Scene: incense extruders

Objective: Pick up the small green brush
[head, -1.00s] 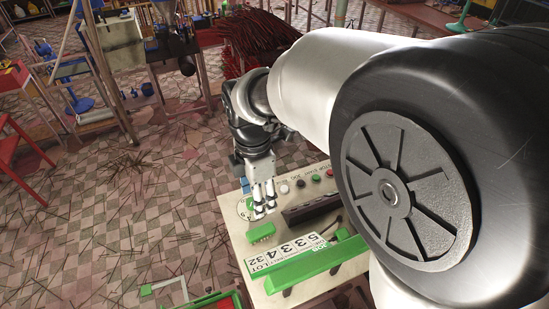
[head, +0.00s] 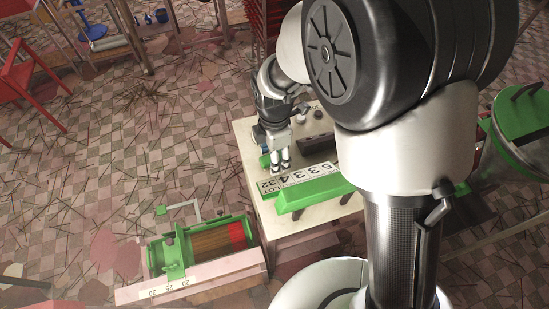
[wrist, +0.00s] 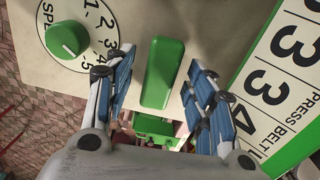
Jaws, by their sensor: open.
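The small green brush (wrist: 162,72) lies on the pale top of the machine panel (wrist: 215,25) in the wrist view, a green block with rounded corners. My gripper (wrist: 154,74) is open, with one blue-padded finger to each side of the brush. Gaps show between the brush and both fingers, so it is not held. In the head view my gripper (head: 279,166) points down over the panel's left part. There the fingers partly hide the area around the brush, and I cannot tell how far above the panel they are.
A dial with a green knob (wrist: 68,40) is left of the brush. A black-and-white number plate (wrist: 288,75) is on the right. In the head view a green bar (head: 310,193) runs along the panel's front, and a green-framed roller unit (head: 205,245) is at lower left.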

